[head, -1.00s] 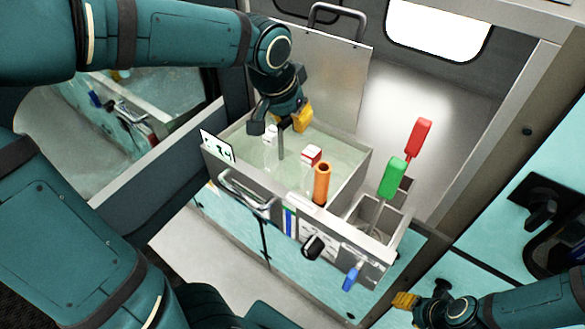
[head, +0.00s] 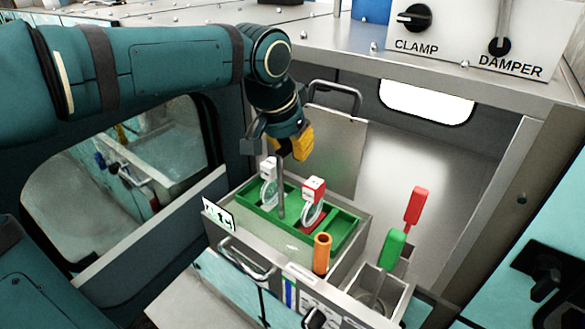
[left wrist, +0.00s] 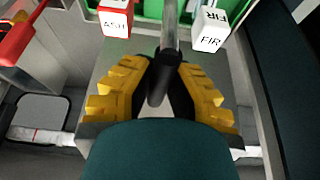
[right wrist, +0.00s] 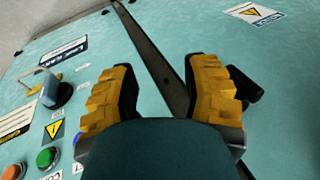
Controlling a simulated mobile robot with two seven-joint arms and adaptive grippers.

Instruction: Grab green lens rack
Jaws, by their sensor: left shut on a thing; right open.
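The green lens rack (head: 298,235) is in the head view, up in the open metal tank above the murky liquid. It carries a white-tagged lens (head: 268,178) and a red-and-white-tagged lens (head: 313,197), and a grey post (head: 281,190) rises from its middle. My left gripper (head: 287,150) is above the rack, shut on the top of the post. In the left wrist view the gripper (left wrist: 163,75) holds the post between its yellow fingers, with tags reading ASH (left wrist: 115,22) and FIR (left wrist: 210,38) on either side. My right gripper (right wrist: 160,80) is open and empty.
An orange handle (head: 321,253) stands at the tank's front wall (head: 345,265). Green (head: 393,246) and red (head: 415,206) handles stand by the small metal bin to the right. The raised lid (head: 335,145) is behind. A panel with knobs and buttons (right wrist: 47,157) lies below my right gripper.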

